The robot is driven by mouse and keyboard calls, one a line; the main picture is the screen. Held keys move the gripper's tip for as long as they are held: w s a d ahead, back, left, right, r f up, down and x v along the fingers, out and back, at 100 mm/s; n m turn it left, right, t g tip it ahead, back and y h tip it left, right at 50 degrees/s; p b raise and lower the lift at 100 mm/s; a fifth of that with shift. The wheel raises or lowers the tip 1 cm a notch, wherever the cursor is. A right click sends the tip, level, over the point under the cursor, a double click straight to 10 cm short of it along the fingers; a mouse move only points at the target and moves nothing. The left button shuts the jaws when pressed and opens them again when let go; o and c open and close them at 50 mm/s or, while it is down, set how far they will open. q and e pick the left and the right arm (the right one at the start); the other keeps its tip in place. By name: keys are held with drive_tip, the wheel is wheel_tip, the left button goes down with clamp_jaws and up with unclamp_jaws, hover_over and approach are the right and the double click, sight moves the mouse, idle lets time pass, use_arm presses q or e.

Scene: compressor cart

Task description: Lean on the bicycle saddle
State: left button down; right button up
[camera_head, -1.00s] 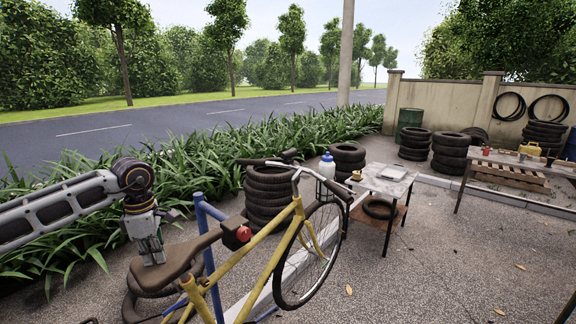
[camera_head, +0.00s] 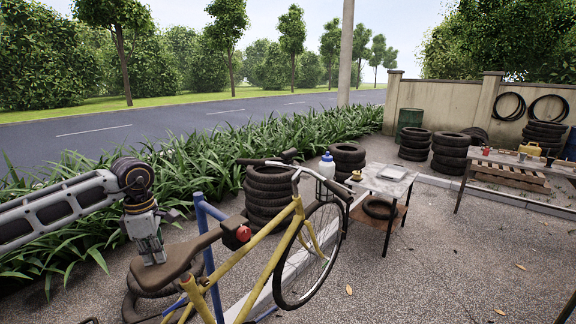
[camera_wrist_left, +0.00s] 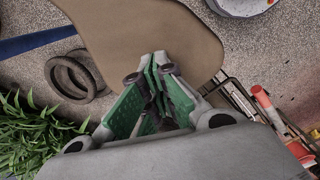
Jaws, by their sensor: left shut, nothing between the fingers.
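The brown bicycle saddle (camera_head: 170,262) sits on a yellow bicycle (camera_head: 262,262) at the lower left of the head view. My left gripper (camera_head: 153,262) points down at the saddle's top, with its fingertips at or very close to the surface. Its fingers are shut with nothing between them. In the left wrist view the saddle (camera_wrist_left: 150,30) fills the top middle, and my left gripper's green-padded fingers (camera_wrist_left: 155,62) overlap its edge. I cannot tell for certain whether the tips press on it. My right gripper is not in view.
A blue stand post (camera_head: 204,235) rises beside the saddle. A red part (camera_head: 243,234) is fixed near the saddle's nose. Tyres (camera_head: 270,192) are stacked beyond the bicycle, and a small table (camera_head: 388,180) stands to the right. Open gravel lies at lower right.

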use_arm(q)
drive_tip(key=shift+s+f, duration=0.15)
drive_tip(key=shift+f, duration=0.1)
drive_tip(key=shift+r+p, duration=0.45)
drive_tip(key=shift+r, duration=0.25)
drive_tip(key=shift+r+p, duration=1.55)
drive_tip(key=shift+r, duration=1.4)
drive_tip(key=shift+w, duration=0.2)
